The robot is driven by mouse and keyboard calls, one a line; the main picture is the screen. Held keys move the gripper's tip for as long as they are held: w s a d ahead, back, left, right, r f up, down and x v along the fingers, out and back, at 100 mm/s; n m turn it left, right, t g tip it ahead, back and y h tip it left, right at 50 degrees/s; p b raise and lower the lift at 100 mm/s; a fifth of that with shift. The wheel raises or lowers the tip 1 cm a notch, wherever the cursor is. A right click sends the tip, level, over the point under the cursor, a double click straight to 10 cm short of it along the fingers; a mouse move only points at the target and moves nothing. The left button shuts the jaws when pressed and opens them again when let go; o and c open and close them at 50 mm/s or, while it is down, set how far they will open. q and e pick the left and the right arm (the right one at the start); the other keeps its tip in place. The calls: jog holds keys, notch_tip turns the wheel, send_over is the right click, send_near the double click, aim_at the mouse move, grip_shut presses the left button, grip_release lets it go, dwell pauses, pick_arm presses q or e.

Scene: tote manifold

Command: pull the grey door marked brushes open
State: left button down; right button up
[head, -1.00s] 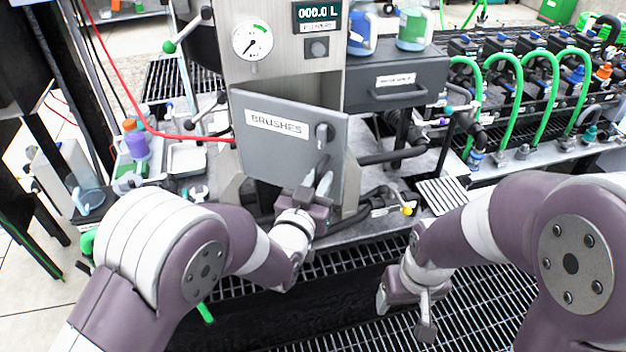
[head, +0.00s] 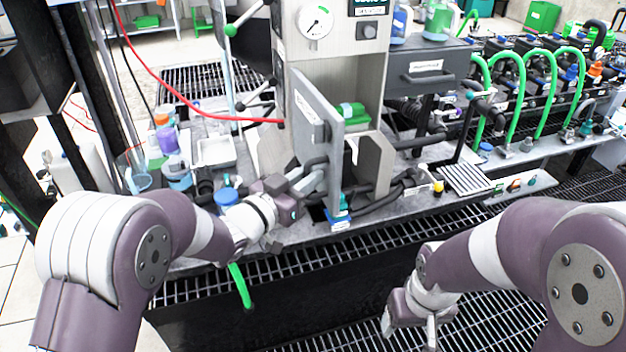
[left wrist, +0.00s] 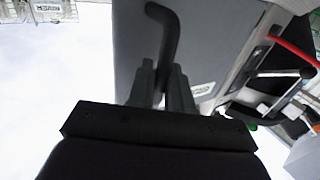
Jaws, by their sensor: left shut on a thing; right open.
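The grey door (head: 318,118) stands swung well out from its cabinet (head: 335,75), seen nearly edge-on in the head view. Its label is too slanted to read now. My left gripper (head: 308,180) is at the door's outer face, shut on the dark bent handle (head: 316,161). In the left wrist view the handle (left wrist: 163,35) runs down between the two fingers (left wrist: 162,82), with the grey door face (left wrist: 205,45) behind. The opened cabinet shows a green item (head: 352,112) inside. My right gripper (head: 415,325) is open and empty above the floor grating, away from the door.
A grey drawer (head: 428,70) is right of the cabinet. Bottles (head: 166,135) and a white tray (head: 215,152) stand left of the door. A red hose (head: 190,104) runs to the cabinet. Black hoses (head: 400,185) lie on the bench below. Floor grating (head: 350,245) lies in front.

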pick_arm(q)
jog(key=shift+a+r, duration=0.2)
jog(key=shift+a, duration=0.85)
pick_arm(e)
jog(key=shift+s+a, duration=0.2)
jog(key=shift+a, duration=0.25)
pick_arm(q)
jog(key=c, duration=1.2)
grip_release()
jog(key=v, duration=1.2)
jog(key=shift+s+a+f, duration=0.15)
jog(key=shift+a, duration=0.1)
pick_arm(e)
jog(key=shift+w+f, duration=0.15)
jog(key=shift+f, duration=0.05)
